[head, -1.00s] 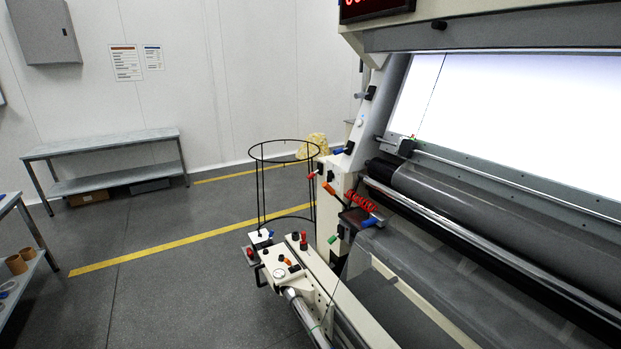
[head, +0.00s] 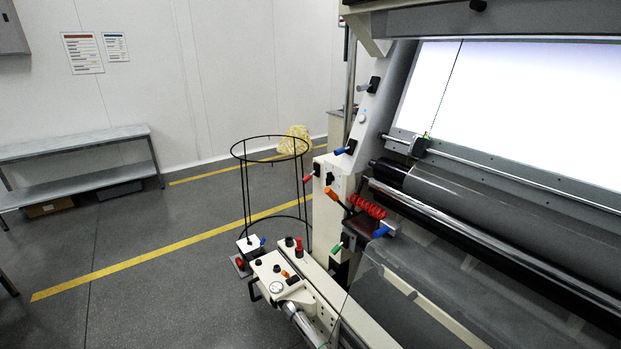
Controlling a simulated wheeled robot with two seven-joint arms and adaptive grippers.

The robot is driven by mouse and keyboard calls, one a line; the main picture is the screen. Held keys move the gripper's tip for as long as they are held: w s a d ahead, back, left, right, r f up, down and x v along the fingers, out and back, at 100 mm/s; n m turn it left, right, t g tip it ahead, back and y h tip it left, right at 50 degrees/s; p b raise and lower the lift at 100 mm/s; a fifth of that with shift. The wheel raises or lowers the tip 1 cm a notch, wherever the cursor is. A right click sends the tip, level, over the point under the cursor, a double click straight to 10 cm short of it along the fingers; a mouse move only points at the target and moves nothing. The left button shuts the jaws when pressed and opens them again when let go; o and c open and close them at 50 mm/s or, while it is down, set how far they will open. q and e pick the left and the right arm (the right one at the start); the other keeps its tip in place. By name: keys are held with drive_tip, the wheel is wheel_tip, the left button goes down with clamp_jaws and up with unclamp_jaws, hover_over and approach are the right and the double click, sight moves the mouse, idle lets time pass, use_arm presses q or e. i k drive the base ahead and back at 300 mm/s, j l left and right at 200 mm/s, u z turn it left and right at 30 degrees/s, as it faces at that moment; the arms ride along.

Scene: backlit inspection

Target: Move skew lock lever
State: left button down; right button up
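The inspection machine carries several coloured levers on its near end post, and I cannot tell which is the skew lock lever. A red-handled lever (head: 308,178), an orange-handled lever (head: 332,194) and a green-handled lever (head: 337,247) sit on the cream post (head: 325,218). A blue-handled lever (head: 345,150) is higher up. A small orange lever (head: 286,275) lies on the cream control block (head: 270,272), near a round gauge (head: 276,288). Neither of my grippers is in view.
A black wire hoop stand (head: 244,195) stands left of the machine. A red coil (head: 367,205) and rollers (head: 460,195) lie to the right, below the bright panel (head: 530,110). A grey bench (head: 75,143) is by the wall. The floor (head: 150,290) at the lower left is clear.

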sight(308, 177)
drive_tip(key=i+j+z, duration=0.3)
drive_tip(key=j, duration=0.4)
drive_tip(key=i+j+z, duration=0.35)
drive_tip(key=j, duration=0.4)
drive_tip(key=i+j+z, duration=0.3)
drive_tip(key=j, duration=0.55)
drive_tip(key=i+j+z, duration=0.1)
drive_tip(key=j+z, duration=0.25)
drive_tip(key=j, duration=0.5)
drive_tip(key=j+z, duration=0.3)
drive_tip(key=j, duration=0.6)
